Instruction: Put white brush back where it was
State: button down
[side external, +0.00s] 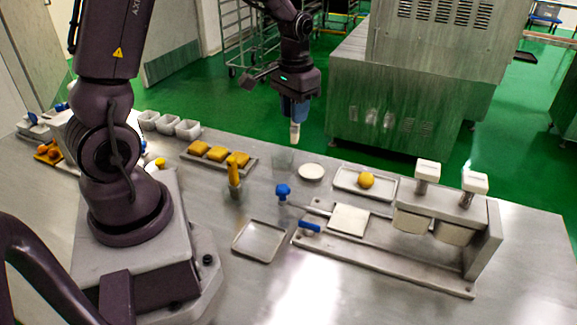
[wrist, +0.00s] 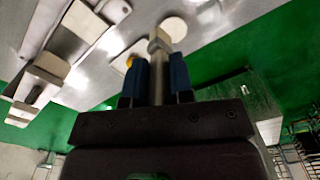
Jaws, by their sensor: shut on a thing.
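My gripper (side external: 295,112) is above the back edge of the table, its blue fingers pointing down. It is shut on the white brush (side external: 295,134), which hangs below the fingertips, clear of the table. In the wrist view my gripper (wrist: 156,85) has the white brush (wrist: 158,48) between its two blue fingers. A small greyish, see-through holder (side external: 283,160) stands on the table below and slightly left of the brush; it looks empty. A yellow brush (side external: 234,172) stands upright in a similar holder (side external: 236,189) further left and forward.
The press (side external: 470,235) fills the right side. A tray of yellow blocks (side external: 243,163) is left. An empty tray (side external: 259,241) lies in front.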

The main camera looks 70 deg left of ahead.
jog(key=s+a+m, duration=0.1)
jog(key=s+a, duration=0.2)
jog(key=s, duration=0.8)
jog(key=shift+m, duration=0.4)
jog(key=shift+w+a+f, duration=1.25)
jog(key=shift+w+f, duration=0.8)
jog(key=shift+f, duration=0.25)
jog(key=shift+w+a+f, duration=1.25)
jog(key=shift+w+f, duration=0.75)
jog(key=shift+f, duration=0.3)
jog(key=shift+w+a+f, duration=1.25)
jog(key=shift+w+f, duration=0.8)
jog(key=shift+f, duration=0.25)
jog(key=shift+f, duration=0.1)
jog(key=c, duration=1)
grip_release()
jog(key=shift+f, duration=0.1)
